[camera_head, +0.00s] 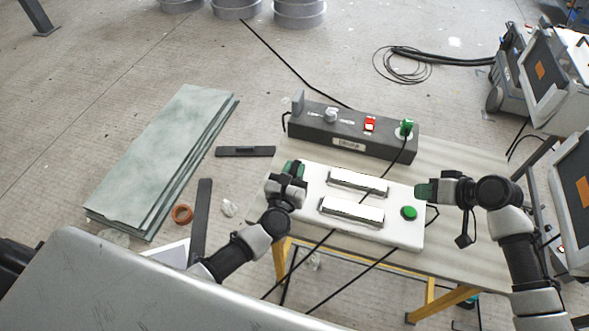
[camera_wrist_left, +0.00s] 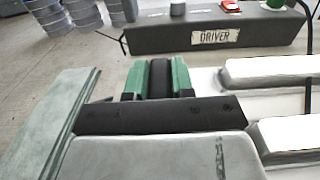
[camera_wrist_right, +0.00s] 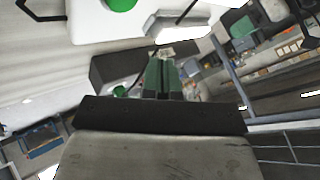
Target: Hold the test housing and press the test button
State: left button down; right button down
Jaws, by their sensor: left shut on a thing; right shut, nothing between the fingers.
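The white test housing (camera_head: 312,212) lies on the table, with two bright rectangular bars on top and a green round test button (camera_head: 409,212) near its right end. My left gripper (camera_head: 292,170) is shut on the housing's left end; its green fingers (camera_wrist_left: 158,80) show close up in the left wrist view, with a dark part between them. My right gripper (camera_head: 422,190) is shut and empty, beside the housing's right end, up and to the right of the button. In the right wrist view its fingers (camera_wrist_right: 162,75) are together, and the button (camera_wrist_right: 122,4) shows at the top edge.
A dark box labelled DRIVER (camera_head: 345,132) with a red switch (camera_head: 370,124) and a green knob (camera_head: 406,128) stands behind the housing. Greenish sheets (camera_head: 160,160) lie at left. Bare table (camera_head: 465,255) shows at right.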

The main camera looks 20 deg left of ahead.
jog(key=shift+r, duration=0.2)
pick_arm(q)
jog(key=c, duration=0.9)
grip_release()
